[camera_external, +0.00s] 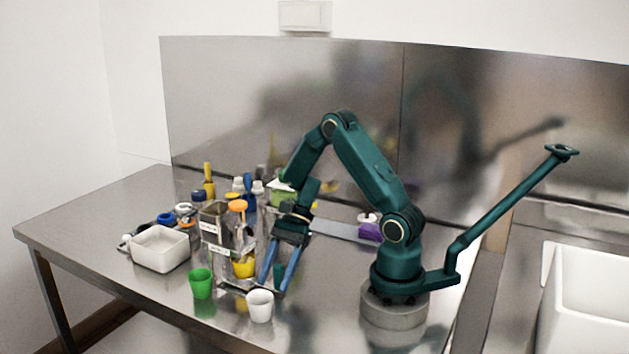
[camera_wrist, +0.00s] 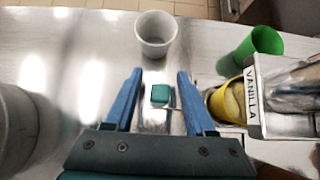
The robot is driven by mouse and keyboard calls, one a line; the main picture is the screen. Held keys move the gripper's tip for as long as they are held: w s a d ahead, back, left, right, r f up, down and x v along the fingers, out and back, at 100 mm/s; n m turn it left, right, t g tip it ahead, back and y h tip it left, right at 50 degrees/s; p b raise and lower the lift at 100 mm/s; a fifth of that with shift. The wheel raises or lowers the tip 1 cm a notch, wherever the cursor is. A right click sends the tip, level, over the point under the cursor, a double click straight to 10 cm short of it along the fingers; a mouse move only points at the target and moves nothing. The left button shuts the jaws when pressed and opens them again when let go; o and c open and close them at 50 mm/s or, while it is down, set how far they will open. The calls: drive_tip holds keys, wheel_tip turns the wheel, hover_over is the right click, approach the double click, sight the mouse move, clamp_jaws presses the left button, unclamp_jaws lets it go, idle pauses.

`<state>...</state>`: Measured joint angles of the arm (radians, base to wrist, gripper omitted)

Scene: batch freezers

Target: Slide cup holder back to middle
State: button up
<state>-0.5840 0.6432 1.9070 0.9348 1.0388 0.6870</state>
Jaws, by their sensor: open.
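My gripper (camera_external: 276,286) is open and reaches down beside the batch freezer; its blue fingers also show in the wrist view (camera_wrist: 160,74). A small teal block (camera_wrist: 160,95), perhaps the cup holder's handle, lies between the fingers with a gap on each side. It shows in the external view (camera_external: 279,271) too. A yellow cup (camera_wrist: 222,103) sits beside the right finger, in front of the freezer labelled VANILLA (camera_wrist: 253,96). The same cup (camera_external: 244,267) is at the freezer's base in the external view. The cup holder itself is mostly hidden there.
A white cup (camera_external: 260,306) and a green cup (camera_external: 201,283) stand in front of the freezer. A white square tub (camera_external: 160,249) is at the left. Several bottles (camera_external: 239,186) crowd behind the freezers. The front left of the steel table (camera_external: 110,300) is clear.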

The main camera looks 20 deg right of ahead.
drive_tip(key=shift+s+a+f, duration=0.3)
drive_tip(key=shift+s+f, duration=0.05)
drive_tip(key=shift+f, duration=0.15)
clamp_jaws()
idle(1.2)
